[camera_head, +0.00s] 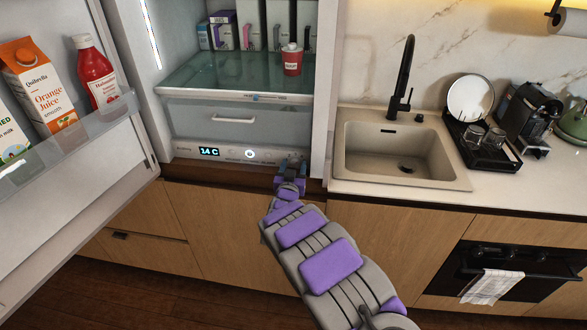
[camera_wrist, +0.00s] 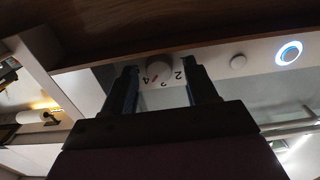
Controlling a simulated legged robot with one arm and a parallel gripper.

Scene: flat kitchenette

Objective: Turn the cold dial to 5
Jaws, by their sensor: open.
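The cold dial (camera_wrist: 155,73) is a pale round knob on the fridge's control strip (camera_head: 228,152). That view is turned over, and the fingers hide some of the scale. My gripper (camera_head: 293,163) is open at the right end of the strip, its fingers (camera_wrist: 160,82) on either side of the dial. I cannot tell whether they touch it. In the head view my gripper hides the dial. The display (camera_head: 209,151) reads 14 C.
A lit round button (camera_head: 250,154) is left of my gripper. The open fridge door (camera_head: 80,150) is at left, the sink (camera_head: 400,150) at right.

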